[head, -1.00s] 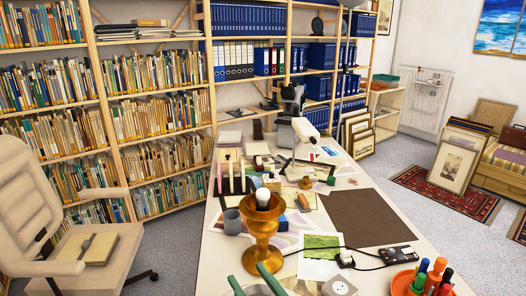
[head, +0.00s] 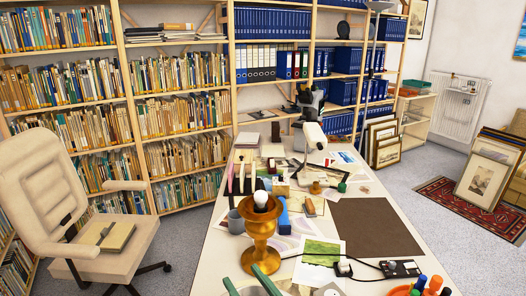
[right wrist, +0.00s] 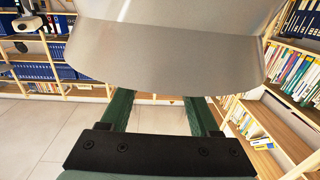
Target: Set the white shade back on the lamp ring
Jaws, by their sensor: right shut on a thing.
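The lamp is an orange-brown turned base (head: 261,230) standing on the near part of the table, with a white bulb (head: 261,199) bare on top. The lamp ring cannot be made out. The shade cannot be made out in the head view.
A beige chair (head: 70,205) stands left. Bookshelves (head: 70,90) line the back wall.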

